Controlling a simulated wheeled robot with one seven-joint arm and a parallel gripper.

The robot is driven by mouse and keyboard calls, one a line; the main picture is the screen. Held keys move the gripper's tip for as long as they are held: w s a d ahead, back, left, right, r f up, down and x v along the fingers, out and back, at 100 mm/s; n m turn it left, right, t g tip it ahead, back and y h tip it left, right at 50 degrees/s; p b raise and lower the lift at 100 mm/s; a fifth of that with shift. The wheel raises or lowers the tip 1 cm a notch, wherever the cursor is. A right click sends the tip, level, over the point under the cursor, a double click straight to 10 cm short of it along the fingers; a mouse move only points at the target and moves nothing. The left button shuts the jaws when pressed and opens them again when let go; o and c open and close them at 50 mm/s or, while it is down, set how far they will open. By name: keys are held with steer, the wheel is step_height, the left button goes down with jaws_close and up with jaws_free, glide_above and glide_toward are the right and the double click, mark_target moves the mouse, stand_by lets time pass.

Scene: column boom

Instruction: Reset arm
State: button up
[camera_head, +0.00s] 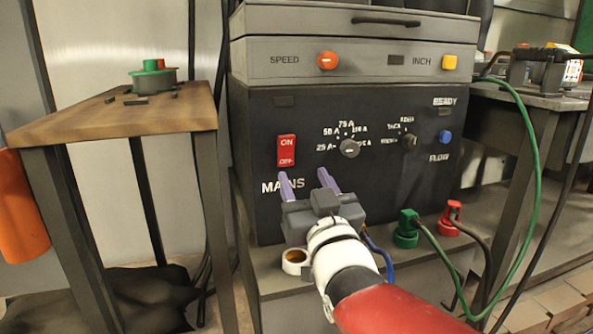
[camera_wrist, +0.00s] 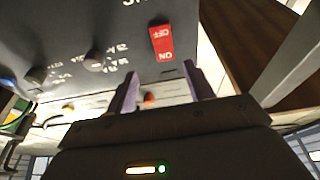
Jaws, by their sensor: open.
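My gripper (camera_head: 308,187) is open and empty, with two purple fingers pointing toward the dark front panel (camera_head: 390,195) of the machine. It is just below the red ON/OFF mains switch (camera_head: 286,151). In the wrist view, my gripper's fingers (camera_wrist: 166,90) stand apart with nothing between them, and the red switch (camera_wrist: 161,42) shows upside down beyond them. I cannot tell whether a fingertip touches the panel. My red and white arm comes in from the lower right.
A wooden table (camera_head: 150,115) with a green-topped round item (camera_head: 153,75) stands at left. Green (camera_head: 405,229) and red (camera_head: 450,218) plugs with cables sit on the ledge at right. A white cup-like ring (camera_head: 295,261) is beside my wrist. A bench (camera_head: 540,98) is at right.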

steer(key=s+d+f+m+g+h, duration=0.2)
steer(key=s+d+f+g+h, duration=0.2)
steer(key=d+f+g, duration=0.5)
steer(key=s+d+f+m+g+h, duration=0.1)
steer(key=s+d+f+g, duration=0.15)
steer(key=s+f, duration=0.45)
steer(key=s+d+f+g+h, duration=0.1)
steer(key=s+f+g, duration=0.3)
steer(key=s+f, duration=0.3)
step_height(320, 180, up, 15)
steer(key=s+p, duration=0.1)
steer(key=p, duration=1.2)
steer(key=shift+d+p, duration=0.15)
steer(key=shift+p, duration=0.2)
steer(key=shift+t, duration=0.25)
